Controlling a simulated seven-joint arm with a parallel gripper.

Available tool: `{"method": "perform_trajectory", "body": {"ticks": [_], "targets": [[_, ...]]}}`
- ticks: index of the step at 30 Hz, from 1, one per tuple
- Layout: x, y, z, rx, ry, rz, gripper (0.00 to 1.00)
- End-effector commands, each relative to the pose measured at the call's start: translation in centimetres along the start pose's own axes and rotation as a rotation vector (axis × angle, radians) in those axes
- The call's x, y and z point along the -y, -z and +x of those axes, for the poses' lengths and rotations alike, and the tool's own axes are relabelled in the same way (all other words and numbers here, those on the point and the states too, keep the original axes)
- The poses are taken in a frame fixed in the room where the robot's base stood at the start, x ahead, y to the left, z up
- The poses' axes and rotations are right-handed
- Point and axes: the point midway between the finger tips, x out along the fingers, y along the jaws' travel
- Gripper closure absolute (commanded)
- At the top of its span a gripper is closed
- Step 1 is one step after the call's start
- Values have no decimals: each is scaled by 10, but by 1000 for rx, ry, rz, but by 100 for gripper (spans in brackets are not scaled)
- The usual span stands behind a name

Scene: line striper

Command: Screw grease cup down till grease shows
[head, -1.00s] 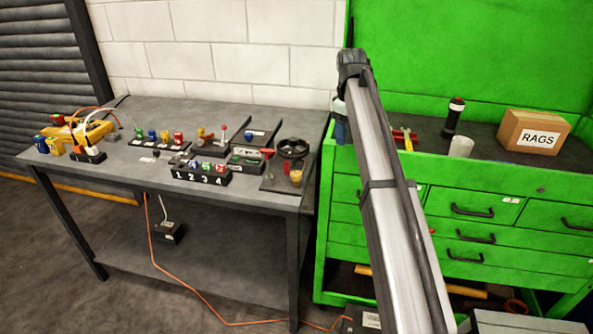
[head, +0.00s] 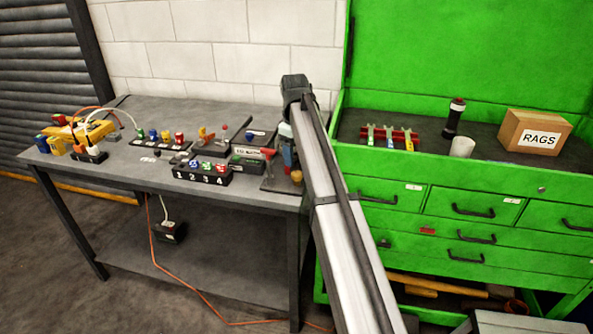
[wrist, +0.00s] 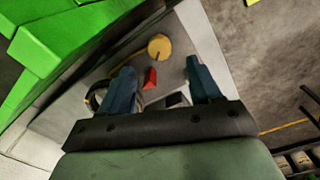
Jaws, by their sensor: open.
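The grease cup (head: 296,176) is a small yellow-brass round piece near the right front corner of the grey bench. In the wrist view the yellow cup (wrist: 159,46) shows from above, just beyond the blue fingertips and roughly centred between them. My gripper (wrist: 160,72) is open and empty, pointing down over the bench. In the head view my gripper (head: 287,152) is partly hidden behind my arm, just left of and above the cup. I cannot tell the exact height gap. No grease can be made out on the cup.
A red-topped lever (head: 267,153) stands close left of the cup; its red part (wrist: 150,78) lies between the fingers in the wrist view. A black handwheel (wrist: 94,98) is by the left finger. The green cabinet (head: 440,175) adjoins the bench's right side.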

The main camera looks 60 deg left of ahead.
Motion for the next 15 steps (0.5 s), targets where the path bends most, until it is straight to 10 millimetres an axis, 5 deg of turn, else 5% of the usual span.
{"method": "perform_trajectory", "body": {"ticks": [6,15], "targets": [[0,-1,37,1,1,0,37],[0,0,63,0,0,0,37]]}}
